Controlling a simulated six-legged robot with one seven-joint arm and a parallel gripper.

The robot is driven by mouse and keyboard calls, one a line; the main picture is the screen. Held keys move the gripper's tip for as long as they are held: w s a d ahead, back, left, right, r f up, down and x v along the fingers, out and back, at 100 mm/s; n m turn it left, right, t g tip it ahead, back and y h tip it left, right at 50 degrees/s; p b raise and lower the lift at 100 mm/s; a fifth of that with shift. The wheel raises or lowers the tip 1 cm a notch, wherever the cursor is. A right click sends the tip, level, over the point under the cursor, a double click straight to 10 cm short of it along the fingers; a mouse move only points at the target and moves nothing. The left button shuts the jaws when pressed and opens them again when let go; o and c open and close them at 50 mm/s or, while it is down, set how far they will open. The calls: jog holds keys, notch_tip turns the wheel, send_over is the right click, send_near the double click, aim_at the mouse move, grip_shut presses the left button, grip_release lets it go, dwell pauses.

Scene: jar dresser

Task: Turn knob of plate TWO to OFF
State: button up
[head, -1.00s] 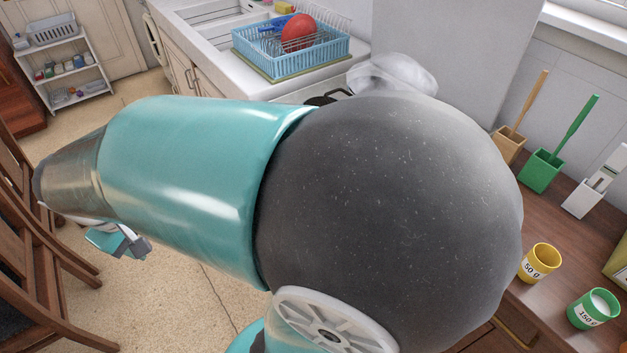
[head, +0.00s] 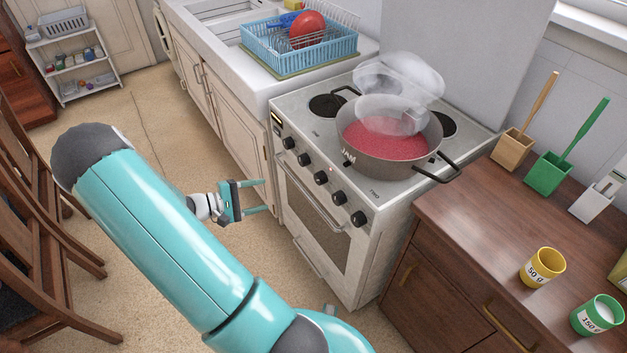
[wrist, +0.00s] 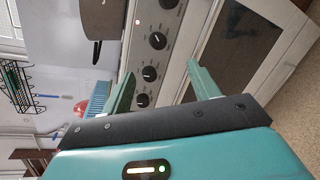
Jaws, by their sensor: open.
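The stove (head: 300,105) has a row of several black knobs (head: 321,178) along its front edge; they also show in the wrist view (wrist: 149,73). The word TWO is printed at the front right of the stove top, but I cannot tell which knob belongs to it or read the knob settings. A grey pot (head: 385,166) marked JAM, with red contents, sits at the right of the stove top. My gripper (head: 263,195) is open and empty in front of the oven, left of and below the knobs. In the wrist view its fingers (wrist: 160,70) point toward the knobs without visible contact.
A wooden dresser (head: 500,215) with yellow (head: 542,268) and green (head: 597,314) jars stands at the right. A blue dish rack (head: 300,50) is on the sink counter. Chairs (head: 40,210) stand at the left.

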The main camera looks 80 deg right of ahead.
aim_at(316, 180)
jog(key=s+d+f+h, duration=0.1)
jog(key=s+d, duration=0.3)
jog(key=s+d+f+n, duration=0.1)
jog(key=s+d+f, duration=0.1)
jog(key=s+d, duration=0.3)
jog(key=s+d+f+g+h, duration=0.1)
jog(key=s+d, duration=0.3)
jog(key=shift+s+d+f+h, duration=0.15)
jog(key=shift+d+f+h, duration=0.1)
jog(key=shift+d+h, duration=0.05)
jog(key=c, duration=1)
jog(key=shift+n, duration=0.5)
jog(key=n, duration=0.4)
jog(key=shift+f, duration=0.1)
jog(key=n, duration=0.4)
jog(key=shift+a+h, duration=0.1)
jog(key=shift+h, duration=0.2)
jog(key=shift+n, duration=0.4)
